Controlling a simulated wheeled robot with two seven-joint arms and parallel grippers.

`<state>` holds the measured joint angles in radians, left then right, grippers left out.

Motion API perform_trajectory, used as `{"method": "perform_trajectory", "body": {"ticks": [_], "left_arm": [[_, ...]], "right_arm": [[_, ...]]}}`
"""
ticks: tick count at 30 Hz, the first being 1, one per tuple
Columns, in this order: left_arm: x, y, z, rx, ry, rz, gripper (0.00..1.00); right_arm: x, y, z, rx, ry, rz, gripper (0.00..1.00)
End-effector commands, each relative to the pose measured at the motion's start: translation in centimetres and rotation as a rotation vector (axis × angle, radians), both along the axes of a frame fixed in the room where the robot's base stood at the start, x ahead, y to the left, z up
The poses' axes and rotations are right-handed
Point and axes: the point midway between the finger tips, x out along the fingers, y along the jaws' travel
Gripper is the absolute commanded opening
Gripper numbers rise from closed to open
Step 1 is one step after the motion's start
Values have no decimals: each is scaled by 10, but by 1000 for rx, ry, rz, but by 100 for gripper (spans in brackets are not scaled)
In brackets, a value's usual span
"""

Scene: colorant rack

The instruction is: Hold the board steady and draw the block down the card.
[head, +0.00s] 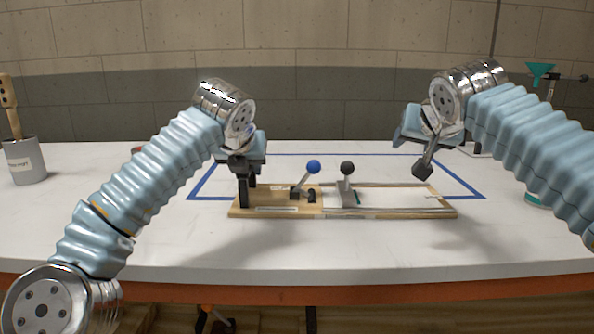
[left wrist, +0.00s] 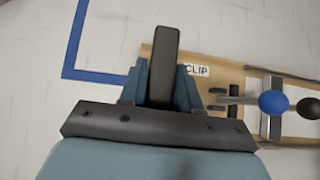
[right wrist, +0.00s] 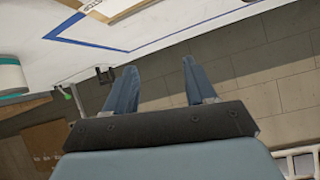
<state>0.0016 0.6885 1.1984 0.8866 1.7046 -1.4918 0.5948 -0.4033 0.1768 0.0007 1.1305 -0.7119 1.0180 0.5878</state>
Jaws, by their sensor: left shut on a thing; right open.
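The wooden board (head: 240,213) lies on the table, with a pale card strip (head: 395,198) along its right part. A grey block with a black knob (head: 347,190) stands upright near the card's left end. A blue-knobbed lever (head: 313,167) rises left of the block, near the CLIP label in the left wrist view. My left gripper (head: 242,172) is shut on the dark upright post (left wrist: 165,55) at the board's left end. My right gripper (right wrist: 160,80) is open and empty, above and apart from the board's right end.
Blue tape (head: 210,177) outlines an area around the board. A grey cup (head: 25,162) with a wooden-handled tool stands far left. A teal funnel (head: 540,72) stands at the right, and a white-and-teal container (right wrist: 10,80) shows in the right wrist view. The front table strip is clear.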

Motion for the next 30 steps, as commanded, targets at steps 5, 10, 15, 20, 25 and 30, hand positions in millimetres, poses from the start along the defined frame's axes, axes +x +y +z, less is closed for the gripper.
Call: {"method": "perform_trajectory", "body": {"ticks": [5, 10, 15, 20, 25, 30], "left_arm": [[0, 0, 0, 0, -1, 0, 0], [0, 0, 0, 0, -1, 0, 0], [0, 0, 0, 0, -1, 0, 0], [0, 0, 0, 0, -1, 0, 0], [0, 0, 1, 0, -1, 0, 0], [0, 0, 1, -1, -1, 1, 0]], "right_arm": [[-17, 78, -5, -83, 68, 107, 55], [-30, 114, -8, -133, 99, 154, 55], [-29, 123, -13, -147, 109, 164, 55], [-13, 121, -26, -146, 110, 163, 55], [10, 120, -44, -145, 110, 163, 55], [30, 120, -59, -146, 108, 162, 55]]}}
